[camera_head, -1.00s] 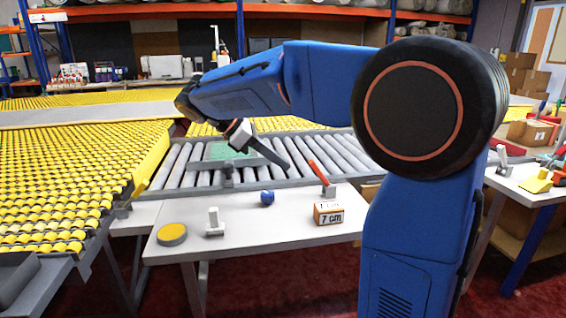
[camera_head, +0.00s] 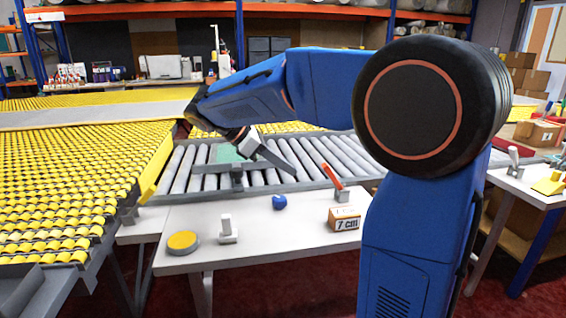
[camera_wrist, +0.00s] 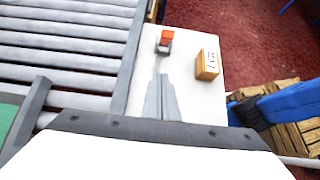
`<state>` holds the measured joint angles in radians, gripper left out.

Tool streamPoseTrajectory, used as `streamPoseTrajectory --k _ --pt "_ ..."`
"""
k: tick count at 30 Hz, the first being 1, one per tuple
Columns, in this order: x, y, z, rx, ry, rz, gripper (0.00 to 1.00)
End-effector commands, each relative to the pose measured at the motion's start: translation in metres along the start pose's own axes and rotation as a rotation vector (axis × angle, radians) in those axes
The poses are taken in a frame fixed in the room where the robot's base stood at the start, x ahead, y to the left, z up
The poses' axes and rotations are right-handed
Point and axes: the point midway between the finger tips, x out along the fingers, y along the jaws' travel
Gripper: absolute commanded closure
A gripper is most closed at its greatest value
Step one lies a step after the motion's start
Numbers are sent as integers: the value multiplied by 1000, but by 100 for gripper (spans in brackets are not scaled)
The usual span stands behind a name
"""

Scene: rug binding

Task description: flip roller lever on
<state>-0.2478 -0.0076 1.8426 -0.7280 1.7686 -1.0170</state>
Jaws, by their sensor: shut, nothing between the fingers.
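The roller lever has a red handle (camera_head: 331,175) on a small grey base (camera_head: 342,196), at the table's back edge beside the rollers. The handle leans up and left in the head view. In the wrist view its red end (camera_wrist: 166,36) shows above the base, ahead of my fingers. My gripper (camera_head: 293,171) is over the roller conveyor (camera_head: 200,165), left of the lever and apart from it. Its fingers (camera_wrist: 161,80) are closed together and empty in the wrist view, pointing towards the lever.
A box marked 7 cm (camera_head: 344,218) stands just in front of the lever. A blue ball (camera_head: 279,202), a second grey lever (camera_head: 228,230) and a yellow-topped disc (camera_head: 183,242) are on the white table (camera_head: 270,245). A grey rail edges the rollers.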

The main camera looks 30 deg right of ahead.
Motion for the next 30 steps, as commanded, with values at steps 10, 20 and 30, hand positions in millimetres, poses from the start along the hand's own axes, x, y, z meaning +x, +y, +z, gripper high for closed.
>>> streamPoseTrajectory --k 10,20,30 --pt "62 -1 0 0 0 -2 100" --pt "70 0 35 1 1 0 100" --pt "71 0 39 0 0 0 100"
